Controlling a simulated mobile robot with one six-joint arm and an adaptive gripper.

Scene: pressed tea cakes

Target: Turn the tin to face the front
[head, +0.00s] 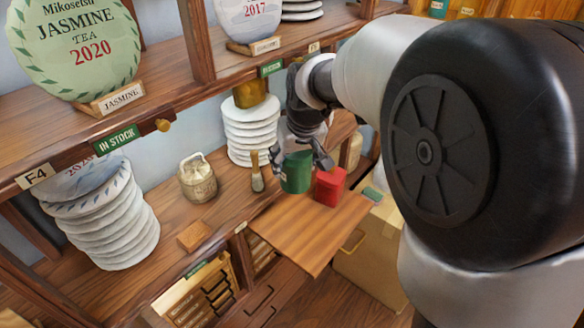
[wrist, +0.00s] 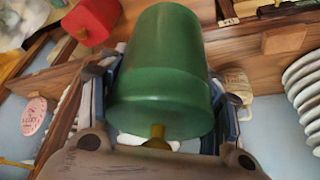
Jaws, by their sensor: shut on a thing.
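A green tin (head: 296,172) is in my gripper (head: 303,163) near the pull-out wooden board in the head view. In the wrist view the green tin (wrist: 168,75) fills the middle, with a finger of my gripper (wrist: 165,105) on each side of it. The fingers are shut on the tin. No label shows on the sides of the tin that I see. A red tin (head: 329,186) stands on the board just right of the green one. It also shows in the wrist view (wrist: 92,20). I cannot tell whether the green tin touches the board.
The wooden board (head: 300,232) is bare in front of the tins. A brush (head: 257,172), a cream jug (head: 197,179) and stacks of white cakes (head: 250,132) stand on the shelf to the left. A cardboard box (head: 372,262) is below right. The upper shelf edge (head: 215,85) runs above.

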